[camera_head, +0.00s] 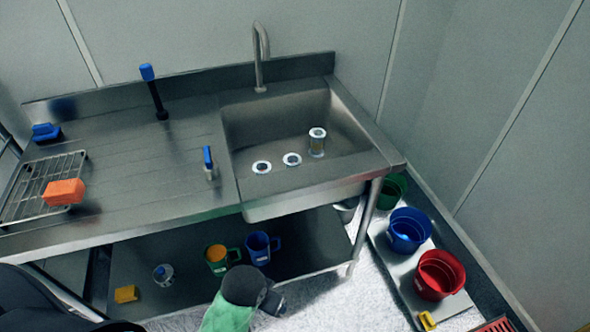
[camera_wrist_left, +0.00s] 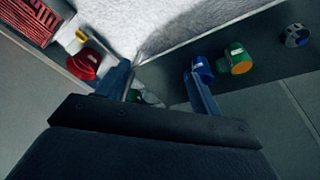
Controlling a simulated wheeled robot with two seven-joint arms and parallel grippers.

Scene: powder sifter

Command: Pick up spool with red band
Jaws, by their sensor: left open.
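Three spool-like pieces with white flanges are in the sink basin. A taller upright spool (camera_head: 317,142) with a yellowish middle is at the right, a second spool (camera_head: 292,159) is in the middle and a third spool (camera_head: 262,167) is at the left. The latter two show mostly their round white tops. I cannot make out a red band on any of them. My left gripper (camera_wrist_left: 157,67) is open and empty in the left wrist view, its blue fingers spread above the floor and lower shelf area, away from the spools. My right gripper is not in view.
The sink (camera_head: 345,175) has a tall faucet (camera_head: 261,55). Mugs (camera_head: 262,247) are on the lower shelf. Buckets (camera_head: 440,276) stand at right.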

